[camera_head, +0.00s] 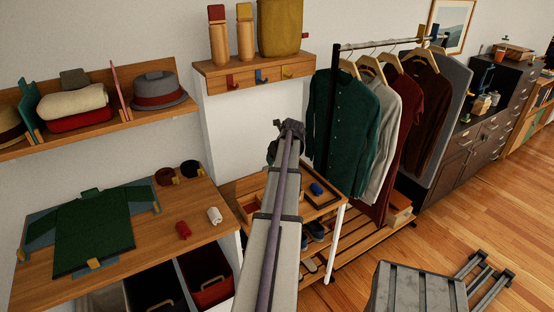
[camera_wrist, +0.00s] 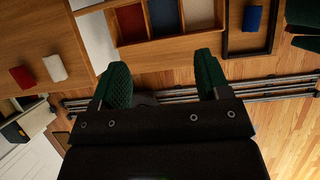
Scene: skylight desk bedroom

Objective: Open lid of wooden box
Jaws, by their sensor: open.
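A wooden box with red, blue and white compartments (camera_wrist: 178,40) lies ahead of my gripper in the wrist view. Part of it shows beside my arm in the head view (camera_head: 247,215). Its top is cut off by the wrist frame, and I cannot make out a lid. My gripper (camera_wrist: 162,72) has two green fingers spread apart with nothing between them. It appears short of the box's near edge; the height between them is unclear. In the head view, my gripper (camera_head: 288,130) is at the arm's far end, its fingers hard to make out.
A dark-rimmed tray (camera_wrist: 228,45) with a blue item sits right of the box. Red and white rolls (camera_head: 183,230) lie on the left table. Hanging clothes (camera_head: 340,120) stand close on the right. A shelf with drawers (camera_head: 255,75) is above. Open floor (camera_head: 480,200) lies right.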

